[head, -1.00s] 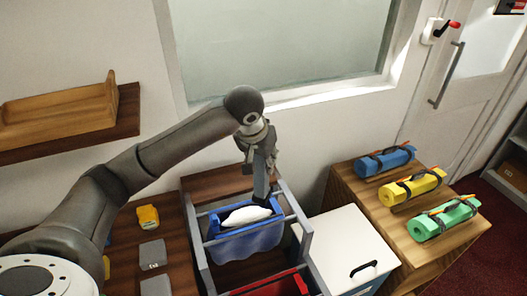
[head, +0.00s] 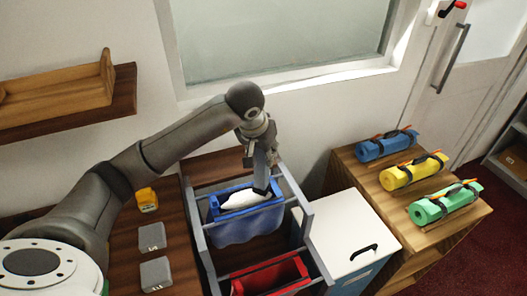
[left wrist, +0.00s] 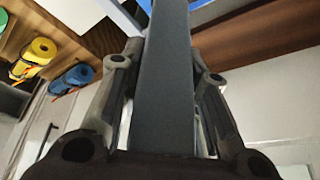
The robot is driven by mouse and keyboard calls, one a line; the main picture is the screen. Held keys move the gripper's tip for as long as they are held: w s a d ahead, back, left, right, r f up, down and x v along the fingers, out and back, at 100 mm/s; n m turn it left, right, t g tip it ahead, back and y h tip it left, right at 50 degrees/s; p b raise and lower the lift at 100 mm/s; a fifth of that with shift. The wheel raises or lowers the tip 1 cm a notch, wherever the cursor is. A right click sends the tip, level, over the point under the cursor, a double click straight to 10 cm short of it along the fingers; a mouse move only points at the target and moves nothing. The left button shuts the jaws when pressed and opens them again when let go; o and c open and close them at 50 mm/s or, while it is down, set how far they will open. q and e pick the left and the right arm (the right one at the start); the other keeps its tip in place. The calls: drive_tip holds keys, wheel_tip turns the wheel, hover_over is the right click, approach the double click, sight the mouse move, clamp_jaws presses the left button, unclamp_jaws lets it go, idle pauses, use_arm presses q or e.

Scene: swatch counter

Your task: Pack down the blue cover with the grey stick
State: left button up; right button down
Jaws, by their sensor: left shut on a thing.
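The blue cover (head: 245,226) hangs open-topped inside a grey frame (head: 203,247), with a white soft-looking filling (head: 243,200) showing in its mouth. My left gripper (head: 261,160) is above the cover's far right side, shut on the grey stick (head: 261,184). The stick points down, its lower end at the right end of the white filling; I cannot tell whether it presses on it. In the left wrist view the stick (left wrist: 166,85) runs between both fingers, and its far end is out of sight. My right gripper is not in view.
A red holder (head: 270,279) sits in the frame's near part. A white-topped box (head: 348,232) stands right of it. Blue (head: 386,147), yellow (head: 413,172) and green (head: 444,205) rolls lie on a wooden cabinet. A yellow object (head: 147,199) and grey blocks (head: 152,237) lie left.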

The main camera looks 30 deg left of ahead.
use_arm(q)
drive_tip(key=shift+f+b, duration=1.4)
drive_tip(key=shift+f, duration=0.1)
drive_tip(key=shift+f+b, duration=1)
drive_tip(key=shift+f, duration=0.1)
drive_tip(key=shift+f+b, duration=1.85)
drive_tip(key=shift+f, duration=0.2)
drive_tip(key=shift+r, duration=0.15)
drive_tip(key=shift+r+p, duration=0.6)
drive_tip(key=shift+r, duration=0.1)
wheel_tip(320, 180, up, 10)
drive_tip(key=p, duration=0.5)
drive_tip(key=shift+f, duration=0.15)
